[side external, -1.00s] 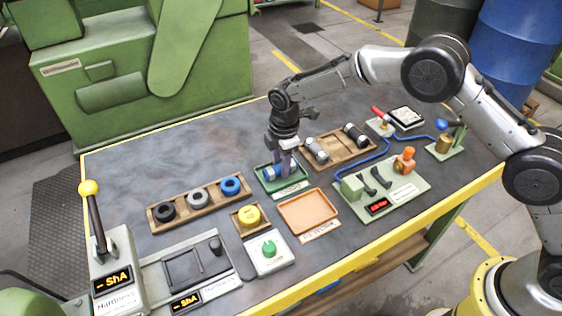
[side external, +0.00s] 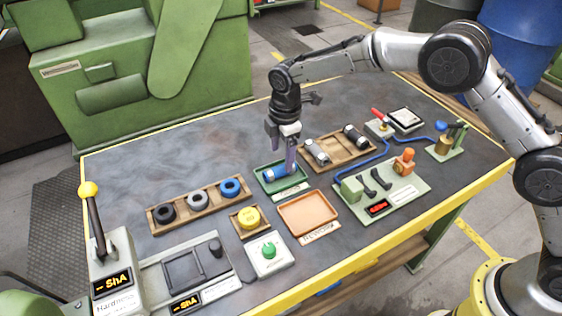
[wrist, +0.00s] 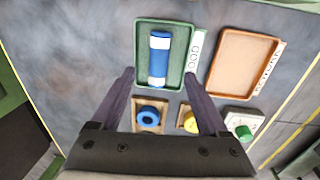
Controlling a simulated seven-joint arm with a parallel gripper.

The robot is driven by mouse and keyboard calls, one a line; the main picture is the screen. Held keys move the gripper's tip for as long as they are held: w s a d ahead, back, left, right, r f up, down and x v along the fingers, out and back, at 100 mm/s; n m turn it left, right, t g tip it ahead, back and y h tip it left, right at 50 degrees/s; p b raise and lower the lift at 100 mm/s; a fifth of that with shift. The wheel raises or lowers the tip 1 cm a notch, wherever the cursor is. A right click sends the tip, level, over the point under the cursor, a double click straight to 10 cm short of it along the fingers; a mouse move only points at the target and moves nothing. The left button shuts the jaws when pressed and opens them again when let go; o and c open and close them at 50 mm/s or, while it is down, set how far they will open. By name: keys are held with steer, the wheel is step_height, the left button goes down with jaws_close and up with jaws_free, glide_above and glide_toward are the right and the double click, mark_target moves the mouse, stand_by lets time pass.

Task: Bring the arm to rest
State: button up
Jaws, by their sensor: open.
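My gripper (side external: 283,158) is above the green tray (side external: 300,186) in the side external view, fingers pointing down. In the wrist view its two fingers (wrist: 159,78) are spread apart with nothing between them. A blue cylinder with white bands (side external: 275,174) lies in the green tray. In the wrist view the cylinder (wrist: 159,62) lies lengthwise inside the green tray (wrist: 140,50), beyond the fingertips. The arm is bent over the table from the right.
An empty orange tray (side external: 308,212) is beside the green tray. A wooden rack (side external: 345,156) holds two silver-black cylinders. Another rack (side external: 180,212) holds black, grey and blue rings. A lever-type hardness device (side external: 112,262) stands front left. The back left of the tabletop (side external: 190,140) is clear.

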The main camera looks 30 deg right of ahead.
steer(key=s+d+r+m+t, duration=0.1)
steer(key=d+r, duration=0.2)
steer(key=r, duration=0.7)
steer(key=s+d+r+t, duration=0.1)
steer(key=d+r, duration=0.2)
steer(key=r, duration=0.7)
steer(key=s+d+r+m+t, duration=0.2)
steer(key=s+d+r+m, duration=0.2)
steer(key=s+d+r, duration=0.6)
steer(key=s+d+f+m, duration=0.1)
steer(key=s+d+m, duration=0.1)
steer(key=s, duration=0.5)
steer(key=s+d+m, duration=0.2)
steer(key=s+m, duration=0.1)
steer(key=s, duration=0.4)
steer(key=s+d+f+m, duration=0.1)
steer(key=s+f+m, duration=0.7)
steer(key=s+f, duration=0.2)
steer(key=shift+s+d, duration=0.15)
steer(key=shift+d, duration=0.1)
